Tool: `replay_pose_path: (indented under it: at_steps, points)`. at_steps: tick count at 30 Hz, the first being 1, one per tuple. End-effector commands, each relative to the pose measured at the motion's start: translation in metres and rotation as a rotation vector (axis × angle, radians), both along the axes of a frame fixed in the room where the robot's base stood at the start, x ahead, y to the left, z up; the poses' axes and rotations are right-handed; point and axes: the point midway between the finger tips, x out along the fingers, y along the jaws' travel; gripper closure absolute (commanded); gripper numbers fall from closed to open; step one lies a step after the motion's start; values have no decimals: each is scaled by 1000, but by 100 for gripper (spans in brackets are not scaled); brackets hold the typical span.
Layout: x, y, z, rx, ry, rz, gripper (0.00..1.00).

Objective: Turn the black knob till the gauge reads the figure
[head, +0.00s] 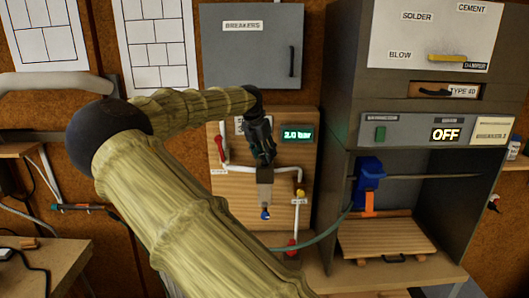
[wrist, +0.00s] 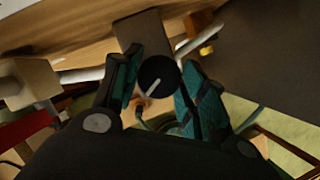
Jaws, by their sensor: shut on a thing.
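The black knob (wrist: 157,78) with a white pointer line sits between the two fingers of my gripper (wrist: 155,92) in the wrist view. The gripper is shut on the knob. In the head view my gripper (head: 263,148) reaches the wooden panel (head: 290,190) and hides the knob. The green gauge display (head: 298,134) beside the gripper appears to read 2.0 bar, though its first digit is blurred. A small label behind the gripper is partly hidden.
White pipes (head: 284,170) with red and yellow fittings run across the panel. A grey breakers box (head: 252,46) hangs above. At right stands a grey cabinet (head: 337,120) with a display reading OFF (head: 446,134) and a blue tool (head: 369,170). My arm covers the lower middle.

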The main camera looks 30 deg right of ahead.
Motion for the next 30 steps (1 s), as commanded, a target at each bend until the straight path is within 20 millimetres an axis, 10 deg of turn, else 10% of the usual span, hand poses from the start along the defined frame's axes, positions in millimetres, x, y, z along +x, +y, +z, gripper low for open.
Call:
replay_pose_path:
  at_steps: [30]
  points:
    - [5,-1,1,-1,-2,-864,82]
